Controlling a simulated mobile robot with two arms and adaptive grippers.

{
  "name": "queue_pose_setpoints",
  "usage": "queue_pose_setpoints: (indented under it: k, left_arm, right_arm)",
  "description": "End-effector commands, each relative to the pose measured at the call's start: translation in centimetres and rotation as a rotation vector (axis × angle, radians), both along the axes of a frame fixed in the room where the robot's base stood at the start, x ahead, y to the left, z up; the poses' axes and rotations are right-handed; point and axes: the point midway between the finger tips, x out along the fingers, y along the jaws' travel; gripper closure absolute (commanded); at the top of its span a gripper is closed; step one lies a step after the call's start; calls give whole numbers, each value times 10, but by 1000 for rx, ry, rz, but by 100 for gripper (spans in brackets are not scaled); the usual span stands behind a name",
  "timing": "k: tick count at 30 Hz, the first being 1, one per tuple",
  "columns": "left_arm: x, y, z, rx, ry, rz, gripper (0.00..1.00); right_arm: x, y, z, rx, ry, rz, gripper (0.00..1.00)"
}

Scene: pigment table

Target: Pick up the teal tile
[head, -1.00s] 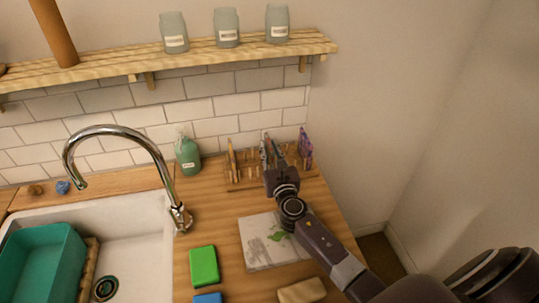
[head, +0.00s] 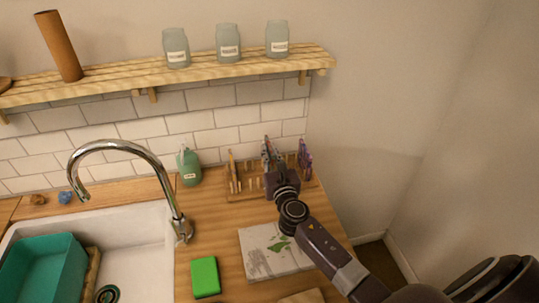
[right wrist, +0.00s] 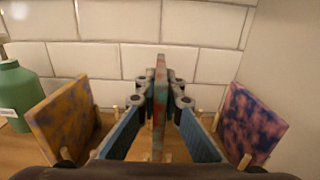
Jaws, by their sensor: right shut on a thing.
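The teal tile with reddish blotches (right wrist: 159,85) stands upright, seen nearly edge-on, in the middle of the right wrist view. In the head view it shows as a thin edge (head: 266,150) in the wooden rack (head: 236,188) by the wall. My right gripper (head: 270,166) is at the rack; in the right wrist view its fingers (right wrist: 160,101) are shut on the tile from both sides. The tile's lower part is partly hidden by the fingers. My left gripper is not in view.
A yellow-purple tile (right wrist: 66,119) leans on the left and a pink-purple tile (right wrist: 249,123) on the right. A green bottle (head: 188,168) stands left of the rack. A stained white board (head: 262,262), a green sponge (head: 205,278) and the sink (head: 140,235) are nearer.

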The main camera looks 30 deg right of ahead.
Motion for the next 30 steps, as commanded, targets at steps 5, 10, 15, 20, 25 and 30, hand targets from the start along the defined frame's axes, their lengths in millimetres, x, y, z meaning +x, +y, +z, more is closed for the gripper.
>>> queue_pose_setpoints:
  k: [5,10,15,20,25,30]
  left_arm:
    - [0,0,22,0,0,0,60]
    - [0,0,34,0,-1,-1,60]
    - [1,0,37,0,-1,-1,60]
    - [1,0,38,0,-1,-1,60]
    - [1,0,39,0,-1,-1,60]
    - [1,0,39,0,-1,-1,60]
  right_arm:
    - [1,-1,48,-5,-8,2,100]
    - [1,0,88,-6,-6,3,100]
    - [1,-1,123,-5,-7,2,100]
    - [1,0,147,-4,-5,1,100]
    - [0,0,161,-3,-3,1,100]
    - [0,0,165,-2,-1,1,100]
